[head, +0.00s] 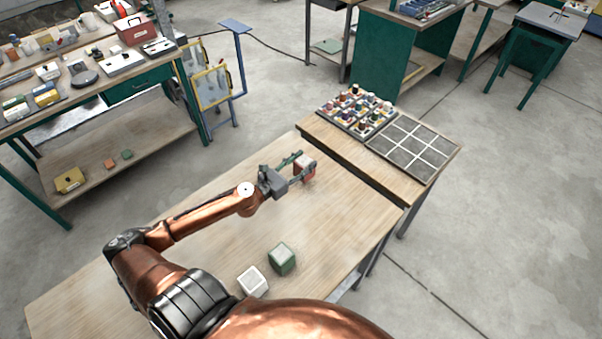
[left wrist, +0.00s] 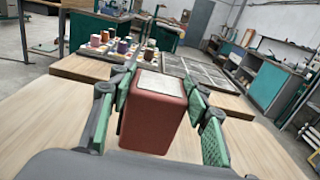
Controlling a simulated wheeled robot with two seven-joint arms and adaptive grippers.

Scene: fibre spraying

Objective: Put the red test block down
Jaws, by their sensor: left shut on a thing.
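The red test block (head: 306,167), with a pale top face, is near the far end of the wooden table (head: 215,215). My left gripper (head: 296,172) is shut on it, a finger on each side. In the left wrist view the block (left wrist: 153,112) stands roughly upright between the green finger pads of the gripper (left wrist: 160,100). I cannot tell whether its underside touches the table. My right gripper is not in view.
A green block (head: 282,258) and a white block (head: 252,282) stand on the table nearer to me. Beyond the far edge, a second table carries a tray of small coloured items (head: 356,111) and an empty gridded tray (head: 412,149). Bare tabletop lies around the red block.

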